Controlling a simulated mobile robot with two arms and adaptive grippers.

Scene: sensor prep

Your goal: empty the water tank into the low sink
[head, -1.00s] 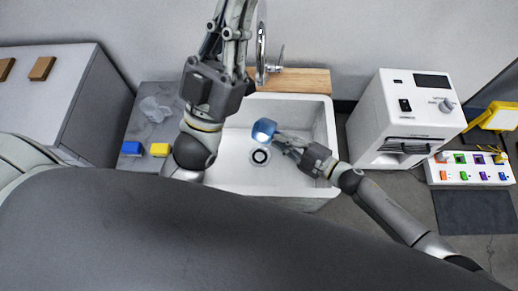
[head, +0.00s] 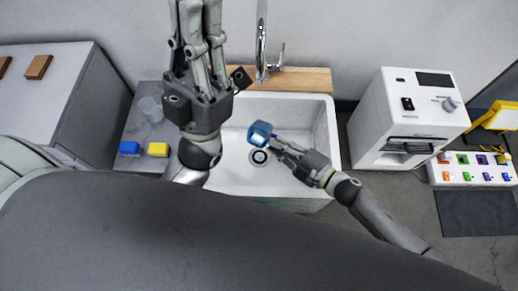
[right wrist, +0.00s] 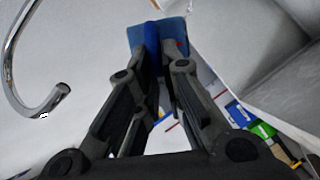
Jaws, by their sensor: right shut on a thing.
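The blue water tank (head: 260,133) is in the tips of my right gripper (head: 275,143), which is shut on it. It is above the basin of the low white sink (head: 230,172), beside the dark drain in the head view. It looks tilted; I cannot tell whether water is in it. In the right wrist view the tank (right wrist: 135,38) shows at the tips of my right gripper (right wrist: 155,50). My left gripper (head: 198,35) is raised at the sink's back left. Its fingers stand apart with nothing visible between them; the tips reach the picture's top edge.
A chrome faucet (head: 261,45) rises behind the sink by a wooden board (head: 300,80). A white machine (head: 390,135) stands right of the sink.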

